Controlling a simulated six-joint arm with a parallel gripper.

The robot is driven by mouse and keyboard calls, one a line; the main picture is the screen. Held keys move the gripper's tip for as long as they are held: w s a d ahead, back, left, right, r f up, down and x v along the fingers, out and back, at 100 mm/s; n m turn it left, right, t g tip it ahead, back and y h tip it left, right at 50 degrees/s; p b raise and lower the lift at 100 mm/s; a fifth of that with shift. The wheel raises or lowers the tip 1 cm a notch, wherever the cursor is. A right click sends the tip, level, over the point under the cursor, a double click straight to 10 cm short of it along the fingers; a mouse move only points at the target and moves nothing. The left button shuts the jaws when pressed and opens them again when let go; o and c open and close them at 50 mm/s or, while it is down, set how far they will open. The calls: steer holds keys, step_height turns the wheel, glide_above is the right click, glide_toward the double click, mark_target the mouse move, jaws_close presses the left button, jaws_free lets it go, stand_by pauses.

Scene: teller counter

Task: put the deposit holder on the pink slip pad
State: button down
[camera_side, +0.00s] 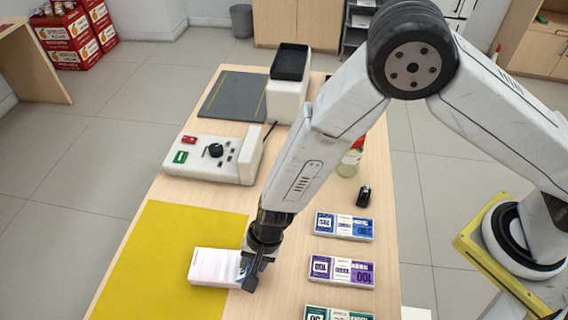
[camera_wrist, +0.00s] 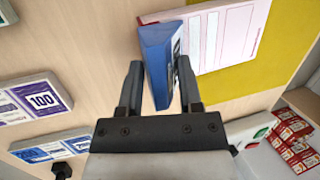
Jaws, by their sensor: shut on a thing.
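The deposit holder (camera_wrist: 155,62) is a blue wedge-shaped piece with a dark-printed white face. My gripper (camera_wrist: 160,88) is shut on it, with one finger on each side in the wrist view. In the side view, my gripper (camera_side: 254,275) is low at the right end of the pink slip pad (camera_side: 212,267), and only a little blue of the holder shows there. The pad is a pale pink block with printed lines, also in the wrist view (camera_wrist: 228,35). The holder overlaps the pad's end in the wrist view. I cannot tell whether they touch.
The pad lies partly on a yellow mat (camera_side: 150,265). Banded note bundles, blue (camera_side: 343,226), purple (camera_side: 341,271) and green (camera_side: 340,312), lie to the right. A black stamp (camera_side: 363,196) stands behind them. A white control box (camera_side: 212,158) stands at the back left.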

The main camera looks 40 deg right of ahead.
steer(key=shift+f, duration=0.15)
steer(key=shift+c, duration=1.3)
jaws_free()
steer(key=v, duration=1.2)
